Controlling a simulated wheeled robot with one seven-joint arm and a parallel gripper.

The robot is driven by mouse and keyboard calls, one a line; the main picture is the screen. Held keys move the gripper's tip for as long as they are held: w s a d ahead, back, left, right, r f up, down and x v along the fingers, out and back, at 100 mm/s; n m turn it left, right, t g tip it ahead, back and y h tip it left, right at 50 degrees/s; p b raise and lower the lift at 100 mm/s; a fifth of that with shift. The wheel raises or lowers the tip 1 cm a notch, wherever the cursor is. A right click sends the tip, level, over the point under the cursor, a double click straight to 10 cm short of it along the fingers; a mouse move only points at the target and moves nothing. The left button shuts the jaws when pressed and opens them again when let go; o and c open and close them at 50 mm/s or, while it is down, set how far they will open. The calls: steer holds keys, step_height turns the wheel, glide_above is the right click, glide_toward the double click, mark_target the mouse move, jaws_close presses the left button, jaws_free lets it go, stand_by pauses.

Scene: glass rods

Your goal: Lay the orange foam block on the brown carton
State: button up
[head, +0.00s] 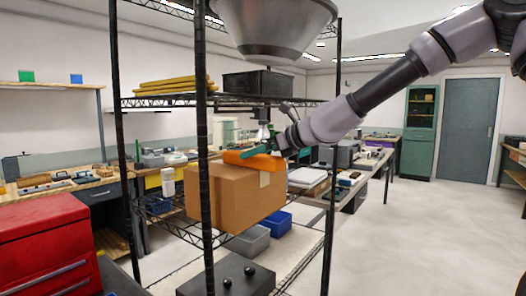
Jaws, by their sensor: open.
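The orange foam block (258,163) lies on the top of the brown carton (228,198), near its back right part. The carton stands on a wire shelf of the black rack, behind a front post. My gripper (247,152) reaches in from the right at the block's upper side. Its jaws are open. A teal finger runs along the top of the block; the other finger is hard to make out. I cannot tell whether the fingers touch the block.
Black rack posts (203,120) stand in front of and beside the carton. An upper wire shelf (165,101) holds yellow bars (172,85) and a black bin (254,83). Grey and blue bins (277,222) sit below. A red tool chest (45,245) is at left; open floor lies right.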

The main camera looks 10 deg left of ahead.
steer(key=v, duration=1.2)
stand_by(0.3)
steer(key=d+f+n+h, duration=0.4)
steer(key=d+f+n, duration=0.1)
steer(key=f+n, duration=0.5)
steer(key=s+d+r+n+h, duration=0.2)
steer(key=s+d+r, duration=0.1)
steer(key=d, duration=0.6)
steer(key=s+d+r+n+t+h, duration=0.1)
steer(key=s+d+r+n+h, duration=0.1)
steer(key=s+d, duration=0.4)
steer(key=s+d+r+n+t+h, duration=0.1)
steer(key=s+d+r+n, duration=0.3)
steer(key=d, duration=0.9)
steer(key=shift+s+d+h, duration=0.4)
steer(key=shift+h, duration=0.3)
steer(key=shift+r, duration=0.1)
